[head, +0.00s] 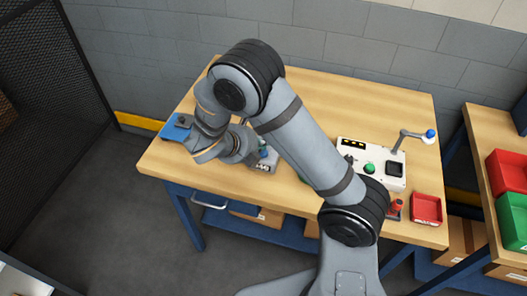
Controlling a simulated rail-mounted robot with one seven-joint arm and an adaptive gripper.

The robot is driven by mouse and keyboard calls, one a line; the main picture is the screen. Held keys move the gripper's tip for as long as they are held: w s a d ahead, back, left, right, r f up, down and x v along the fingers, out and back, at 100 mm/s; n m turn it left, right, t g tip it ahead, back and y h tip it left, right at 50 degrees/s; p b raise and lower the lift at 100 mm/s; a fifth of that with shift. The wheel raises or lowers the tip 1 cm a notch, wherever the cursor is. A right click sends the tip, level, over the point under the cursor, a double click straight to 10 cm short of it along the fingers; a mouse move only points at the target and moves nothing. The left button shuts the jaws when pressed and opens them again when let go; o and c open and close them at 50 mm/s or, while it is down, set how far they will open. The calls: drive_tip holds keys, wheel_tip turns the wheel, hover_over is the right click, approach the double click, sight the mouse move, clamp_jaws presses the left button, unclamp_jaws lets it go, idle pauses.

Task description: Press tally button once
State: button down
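A small grey device (263,166) with a dark marked front and a bluish part on top stands on the wooden table, just right of my wrist. Its marking is too small to read. A white control panel (394,184) sits on the right of the table, with a green round button (369,168), a dark display and a dark square. No label shows which part is the tally button. My gripper (249,152) is at the left-middle of the table, close beside the grey device. Its fingers are mostly hidden and too small to read, and I cannot tell whether it touches the device.
A blue fixture (178,127) stands at the table's left edge. A lever with a blue knob (430,134) rises behind the panel. A red tray (427,208) lies at the right front, near a small red item (396,206). My arm crosses the middle; the table's back is clear.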

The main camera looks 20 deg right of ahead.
sight(261, 153)
drive_tip(key=shift+f, duration=0.3)
drive_tip(key=shift+f+b, duration=0.5)
drive_tip(key=shift+f, duration=0.05)
idle(0.6)
drive_tip(key=shift+r, duration=0.15)
drive_tip(key=shift+r+p, duration=0.85)
drive_tip(key=shift+p, duration=0.1)
drive_tip(key=shift+r, duration=0.1)
wheel_tip(261, 153, up, 5)
drive_tip(key=p, duration=0.5)
idle(0.4)
